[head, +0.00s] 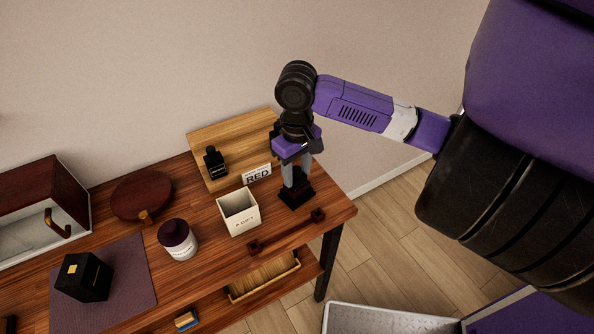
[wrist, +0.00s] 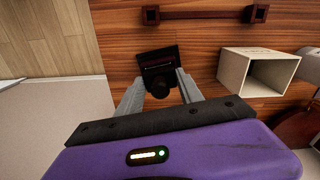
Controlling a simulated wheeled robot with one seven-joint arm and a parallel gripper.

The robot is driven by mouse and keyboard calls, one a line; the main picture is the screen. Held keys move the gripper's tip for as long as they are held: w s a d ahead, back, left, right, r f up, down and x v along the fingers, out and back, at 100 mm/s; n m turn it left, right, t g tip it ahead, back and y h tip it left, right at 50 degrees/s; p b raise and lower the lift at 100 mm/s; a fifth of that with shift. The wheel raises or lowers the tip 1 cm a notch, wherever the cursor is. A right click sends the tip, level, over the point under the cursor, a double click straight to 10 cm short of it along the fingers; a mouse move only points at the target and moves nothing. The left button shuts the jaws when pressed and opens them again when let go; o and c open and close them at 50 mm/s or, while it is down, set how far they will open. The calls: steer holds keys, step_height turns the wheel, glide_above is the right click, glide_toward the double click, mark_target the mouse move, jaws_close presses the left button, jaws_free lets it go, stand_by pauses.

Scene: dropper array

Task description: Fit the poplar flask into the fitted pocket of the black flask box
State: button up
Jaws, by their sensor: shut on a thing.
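My gripper (head: 296,178) is at the right end of the table, pointing down. Its grey fingers are shut on a dark flask (wrist: 160,87), whose round black cap faces the wrist camera. A wider black square form (head: 297,199) shows around the fingertips, low by the tabletop. I cannot tell if it is the flask's own body or a box under it. A black box (head: 83,277) with a gold label stands on the purple mat at the left. Another small black flask (head: 215,163) stands on the light wooden board. No name on either flask is readable.
A white open box (head: 238,212) stands just left of my gripper, with a RED sign (head: 257,174) behind it. A dark red bar handle (head: 286,232) lies in front. A lidded jar (head: 178,240), a round dark lid (head: 142,196) and a glass-fronted cabinet (head: 45,215) are further left.

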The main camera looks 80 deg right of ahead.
steer(key=o, duration=1.3)
steer(key=shift+o, duration=0.2)
step_height(320, 180, up, 8)
steer(key=shift+f, duration=0.1)
steer(key=shift+w, duration=0.1)
